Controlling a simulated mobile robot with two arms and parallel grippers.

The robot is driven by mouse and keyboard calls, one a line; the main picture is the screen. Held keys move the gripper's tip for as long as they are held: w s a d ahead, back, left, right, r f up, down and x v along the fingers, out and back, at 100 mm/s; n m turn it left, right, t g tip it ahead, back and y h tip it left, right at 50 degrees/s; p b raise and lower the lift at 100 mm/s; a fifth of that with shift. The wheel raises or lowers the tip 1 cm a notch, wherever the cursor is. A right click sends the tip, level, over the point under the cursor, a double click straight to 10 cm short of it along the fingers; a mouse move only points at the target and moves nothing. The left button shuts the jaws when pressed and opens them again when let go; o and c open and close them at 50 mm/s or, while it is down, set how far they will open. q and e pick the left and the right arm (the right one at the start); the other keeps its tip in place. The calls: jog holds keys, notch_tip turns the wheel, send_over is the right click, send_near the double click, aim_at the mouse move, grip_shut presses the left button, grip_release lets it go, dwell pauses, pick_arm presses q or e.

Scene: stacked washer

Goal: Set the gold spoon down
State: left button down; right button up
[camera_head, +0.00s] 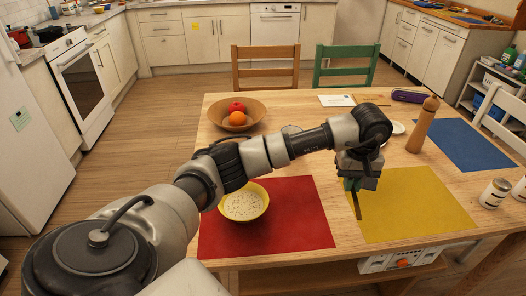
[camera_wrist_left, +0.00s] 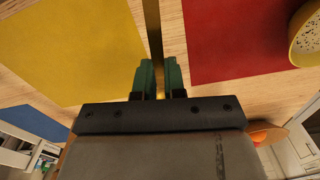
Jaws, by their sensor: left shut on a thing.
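My left gripper (camera_head: 353,185) is over the strip of bare wood between the red and yellow placemats. Its green fingers are shut on the gold spoon (camera_head: 357,206), which shows as a thin dark-gold strip below the fingertips. In the left wrist view the spoon (camera_wrist_left: 152,28) runs from between the fingers (camera_wrist_left: 160,65) to the picture's top edge. The rest of the spoon is hidden by the fingers. I cannot tell whether its lower end touches the table (camera_head: 219,123). My right gripper is not in view.
A yellow bowl (camera_head: 243,206) of speckled food stands on the red placemat (camera_head: 290,225). The yellow placemat (camera_head: 420,210) is clear. A fruit bowl (camera_head: 222,113), a wooden mill (camera_head: 420,128), a purple case (camera_head: 408,96) and a can (camera_head: 494,193) stand around. A blue placemat (camera_head: 465,142) lies at right.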

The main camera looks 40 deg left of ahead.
pick_arm(q)
jog(key=a+n, duration=0.2)
jog(key=p, duration=0.2)
send_over(300, 202)
notch_tip(300, 202, down, 7)
jog(key=shift+d, duration=0.15)
notch_tip(300, 202, down, 4)
jog(key=shift+f, duration=0.1)
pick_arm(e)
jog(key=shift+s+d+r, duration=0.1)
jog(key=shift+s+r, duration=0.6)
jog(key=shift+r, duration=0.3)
pick_arm(q)
jog(key=shift+f, duration=0.2)
jog(key=c, duration=1.2)
grip_release()
jog(key=shift+r, duration=0.1)
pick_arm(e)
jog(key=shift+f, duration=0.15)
